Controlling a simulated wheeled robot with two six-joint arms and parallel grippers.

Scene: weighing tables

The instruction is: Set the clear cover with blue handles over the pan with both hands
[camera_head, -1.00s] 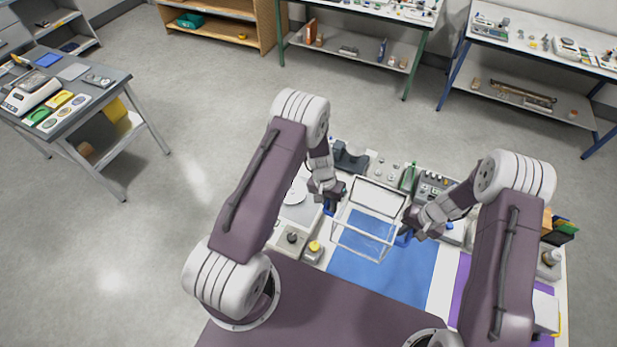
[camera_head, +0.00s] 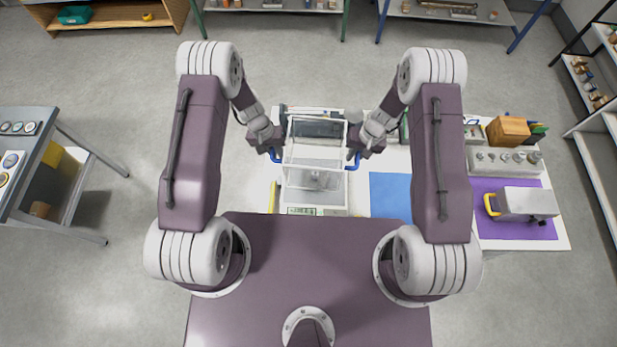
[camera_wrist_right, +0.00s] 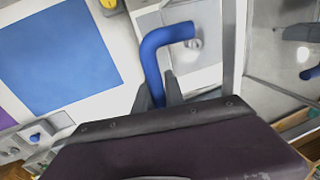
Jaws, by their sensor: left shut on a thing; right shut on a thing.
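The clear box-like cover (camera_head: 315,152) with pale edges hangs between my two grippers in the head view. My left gripper (camera_head: 275,154) is shut on its left blue handle. My right gripper (camera_head: 353,158) is shut on its right blue handle; that handle also shows between the fingers in the right wrist view (camera_wrist_right: 164,50). A white balance (camera_head: 331,210) with a small display at its front lies under the cover. Its pan (camera_head: 316,182) shows through the clear walls. I cannot tell whether the cover touches the balance.
A blue mat (camera_head: 390,194) lies right of the balance. Further right are a purple mat (camera_head: 486,228) with a grey device (camera_head: 526,203), a tray of weights (camera_head: 505,161) and a wooden box (camera_head: 508,131). A yellow item (camera_head: 273,197) lies close left of the balance.

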